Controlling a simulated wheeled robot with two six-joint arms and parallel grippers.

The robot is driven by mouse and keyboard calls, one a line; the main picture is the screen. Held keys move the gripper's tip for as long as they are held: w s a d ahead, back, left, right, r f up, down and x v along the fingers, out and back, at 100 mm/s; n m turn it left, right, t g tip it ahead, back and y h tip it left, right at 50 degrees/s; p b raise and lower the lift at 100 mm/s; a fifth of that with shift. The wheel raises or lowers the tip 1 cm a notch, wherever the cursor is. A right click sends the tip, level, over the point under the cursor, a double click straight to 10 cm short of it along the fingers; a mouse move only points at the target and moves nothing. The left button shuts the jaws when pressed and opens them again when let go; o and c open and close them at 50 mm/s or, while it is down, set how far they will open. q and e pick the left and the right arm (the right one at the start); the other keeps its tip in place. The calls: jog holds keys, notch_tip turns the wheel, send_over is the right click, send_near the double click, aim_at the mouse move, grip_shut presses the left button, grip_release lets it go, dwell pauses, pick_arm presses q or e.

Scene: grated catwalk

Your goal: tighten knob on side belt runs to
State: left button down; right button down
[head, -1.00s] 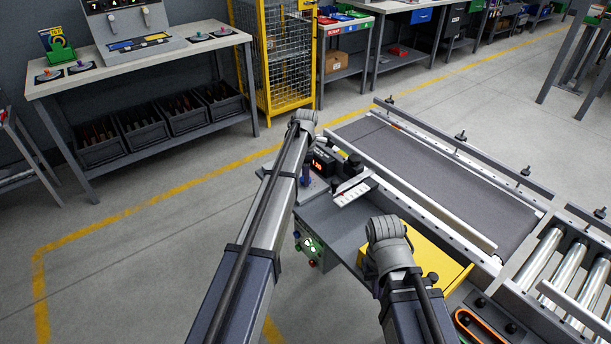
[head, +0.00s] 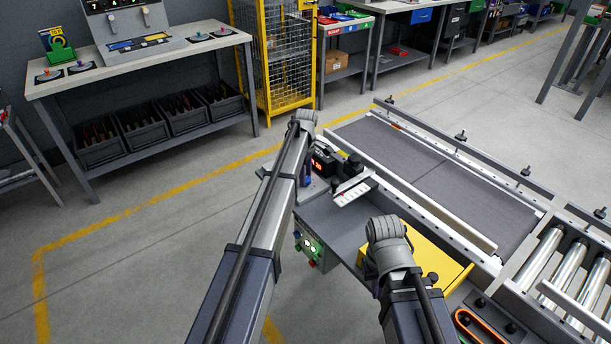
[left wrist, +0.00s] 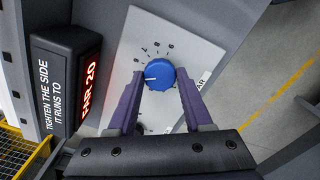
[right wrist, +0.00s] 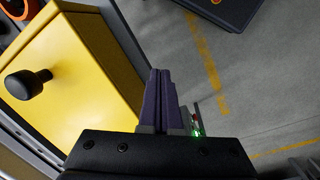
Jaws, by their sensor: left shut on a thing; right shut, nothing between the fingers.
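A blue round knob (left wrist: 159,74) with a white pointer mark sits on a white dial plate (left wrist: 140,38) in the left wrist view. The pointer faces left, and numbers ring the dial's upper side. My left gripper (left wrist: 158,90) has its purple fingers on both sides of the knob, closed on it. A black box (left wrist: 62,85) beside it reads "TIGHTEN THE SIDE IT RUNS TO" and carries a red lit display, partly cut by the view angle. The flat conveyor belt (head: 430,170) lies right of my arms. My right gripper (right wrist: 160,75) is shut and empty beside a yellow cover.
The yellow cover (right wrist: 75,65) carries a black knob (right wrist: 28,85). Metal rollers (head: 575,270) lie at the belt's near right end. A workbench (head: 140,65) and a yellow cage (head: 280,60) stand at the back. The floor left of my arms is clear.

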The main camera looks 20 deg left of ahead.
pick_arm(q)
jog(key=m, duration=0.5)
jog(key=shift+m, duration=0.3)
jog(key=m, duration=0.5)
jog(key=shift+m, duration=0.4)
jog(key=shift+c, duration=1.6)
grip_release()
jog(key=shift+r, duration=0.1)
notch_tip(320, 180, up, 8)
jog(key=p, duration=0.8)
jog(key=shift+f, duration=0.2)
